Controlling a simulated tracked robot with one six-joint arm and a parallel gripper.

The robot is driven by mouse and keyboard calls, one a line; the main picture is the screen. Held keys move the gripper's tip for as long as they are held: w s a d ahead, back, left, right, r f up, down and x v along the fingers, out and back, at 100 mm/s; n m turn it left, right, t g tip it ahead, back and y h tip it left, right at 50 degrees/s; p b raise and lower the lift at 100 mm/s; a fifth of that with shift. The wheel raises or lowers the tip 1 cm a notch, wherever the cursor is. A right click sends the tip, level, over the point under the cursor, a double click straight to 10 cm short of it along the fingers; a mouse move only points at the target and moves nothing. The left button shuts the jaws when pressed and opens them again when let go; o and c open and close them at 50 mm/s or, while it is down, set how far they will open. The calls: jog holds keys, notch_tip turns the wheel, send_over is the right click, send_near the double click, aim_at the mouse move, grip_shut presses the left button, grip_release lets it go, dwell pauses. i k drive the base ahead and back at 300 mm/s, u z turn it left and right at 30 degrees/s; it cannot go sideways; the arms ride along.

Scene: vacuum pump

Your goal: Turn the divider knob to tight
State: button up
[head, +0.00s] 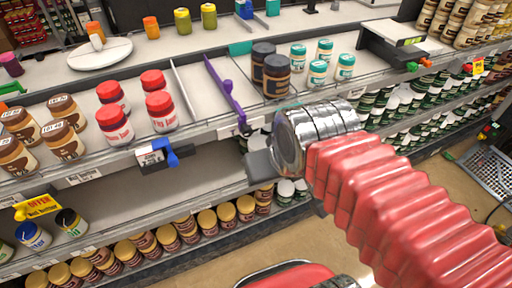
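A purple divider (214,76) stands on the upper shelf between the red-lidded jars and the dark-lidded jars. A purple knob-like part (228,86) sits on it about midway along. I cannot read whether it is tight or loose. My gripper (258,166) is in front of the shelf edge, below and to the right of the divider's front end, apart from the knob. Its dark grey end shows from the side, partly hidden behind my silver wrist, so I cannot see its opening. Nothing visible is held in it.
A box with a blue handle (171,154) hangs on the shelf front, left of my gripper. Red-lidded jars (160,111), dark-lidded jars (276,76) and teal-lidded jars (318,72) flank the divider. The shelf below has bare room (205,172). A black unit (392,45) stands right.

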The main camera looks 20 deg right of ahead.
aim_at(247, 131)
jog(key=k, duration=1.5)
jog(key=u, duration=0.65)
jog(key=i, duration=1)
